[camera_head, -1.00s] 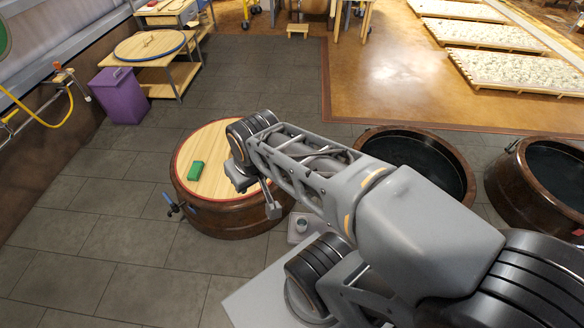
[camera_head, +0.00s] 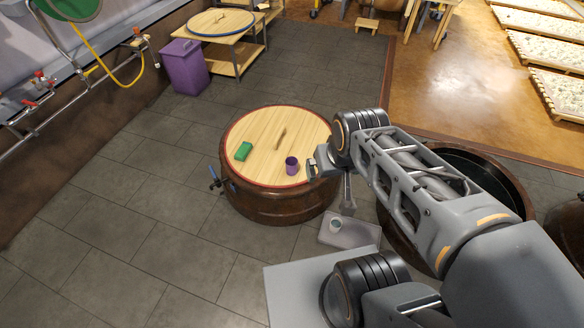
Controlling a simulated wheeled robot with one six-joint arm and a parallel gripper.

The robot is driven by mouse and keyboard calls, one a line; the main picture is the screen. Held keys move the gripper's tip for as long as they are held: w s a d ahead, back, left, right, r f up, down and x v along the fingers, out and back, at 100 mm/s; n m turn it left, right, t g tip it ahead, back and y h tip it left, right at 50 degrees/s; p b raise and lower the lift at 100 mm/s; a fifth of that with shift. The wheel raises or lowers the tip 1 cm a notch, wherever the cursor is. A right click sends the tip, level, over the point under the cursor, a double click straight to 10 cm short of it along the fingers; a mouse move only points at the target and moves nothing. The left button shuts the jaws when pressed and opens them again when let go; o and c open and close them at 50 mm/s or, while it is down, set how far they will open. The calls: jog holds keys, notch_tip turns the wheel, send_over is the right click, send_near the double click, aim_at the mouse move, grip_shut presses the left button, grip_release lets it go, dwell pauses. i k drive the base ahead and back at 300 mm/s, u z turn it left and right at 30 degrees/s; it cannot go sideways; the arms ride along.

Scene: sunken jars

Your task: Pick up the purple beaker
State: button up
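The purple beaker (camera_head: 292,165) stands upright on the round wooden lid (camera_head: 262,130) of a brown jar, near the lid's right front edge. My gripper (camera_head: 314,168) is just right of the beaker, at the end of my grey arm. A small gap seems to lie between them. The gripper is small and partly covered by my wrist, so its fingers do not show clearly. The beaker does not look held.
A green block (camera_head: 243,151) and a thin brown handle (camera_head: 281,138) are on the same lid. An open dark jar (camera_head: 470,165) stands to the right, partly behind my arm. A purple bin (camera_head: 186,66) and a low table (camera_head: 228,45) stand at the back left. Grey floor is clear on the left.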

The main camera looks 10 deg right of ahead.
aim_at(291, 162)
jog(key=u, duration=0.35)
jog(key=k, duration=0.4)
jog(key=u, duration=1.55)
jog(key=i, duration=1.45)
jog(key=z, duration=0.9)
jog(key=i, duration=0.75)
jog(key=z, duration=0.9)
jog(key=i, duration=0.25)
jog(key=z, duration=0.35)
